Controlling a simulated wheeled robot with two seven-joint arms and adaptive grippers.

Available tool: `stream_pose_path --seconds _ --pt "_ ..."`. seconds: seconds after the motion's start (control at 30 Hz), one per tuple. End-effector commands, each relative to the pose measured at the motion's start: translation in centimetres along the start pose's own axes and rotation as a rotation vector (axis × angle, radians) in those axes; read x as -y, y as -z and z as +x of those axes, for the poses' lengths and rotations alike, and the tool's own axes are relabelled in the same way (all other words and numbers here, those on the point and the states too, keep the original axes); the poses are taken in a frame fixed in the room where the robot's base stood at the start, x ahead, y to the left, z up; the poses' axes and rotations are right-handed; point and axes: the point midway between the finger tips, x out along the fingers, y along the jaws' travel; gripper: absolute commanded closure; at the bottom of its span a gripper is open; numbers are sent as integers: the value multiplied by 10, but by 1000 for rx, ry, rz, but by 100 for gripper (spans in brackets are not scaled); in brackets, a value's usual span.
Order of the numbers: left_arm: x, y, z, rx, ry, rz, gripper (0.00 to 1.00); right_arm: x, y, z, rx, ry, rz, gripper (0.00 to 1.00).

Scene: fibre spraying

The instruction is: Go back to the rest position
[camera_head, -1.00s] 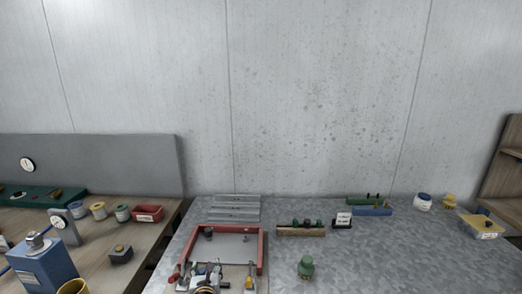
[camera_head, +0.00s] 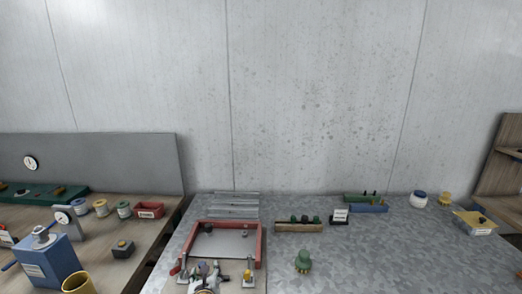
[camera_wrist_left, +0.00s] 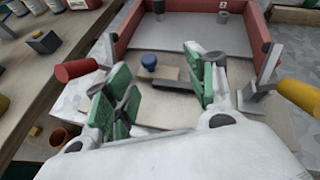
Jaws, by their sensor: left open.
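My left gripper (camera_head: 204,270) shows small at the bottom of the head view, over the front part of the red-framed fixture (camera_head: 262,240). In the left wrist view, its two green-padded fingers (camera_wrist_left: 158,92) are spread apart with nothing between them. Beyond the fingers, the red walls of the fixture (camera_wrist_left: 130,25) and a small blue knob (camera_wrist_left: 148,60) show. The knob stands apart from the pads. My right gripper is in neither view.
A wooden bench on the left holds a blue device (camera_head: 45,265) and a yellow cup (camera_head: 77,284).

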Motion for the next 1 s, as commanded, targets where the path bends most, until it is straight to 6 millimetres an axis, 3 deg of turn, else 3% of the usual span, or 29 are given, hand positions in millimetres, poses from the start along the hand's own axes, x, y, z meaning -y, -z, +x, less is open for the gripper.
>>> stream_pose_path --seconds 0.33,1.0 --pt "-10 19 -19 -89 -41 -294 44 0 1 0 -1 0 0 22" --pt "-54 77 -89 -315 -341 -1272 44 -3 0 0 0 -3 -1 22"
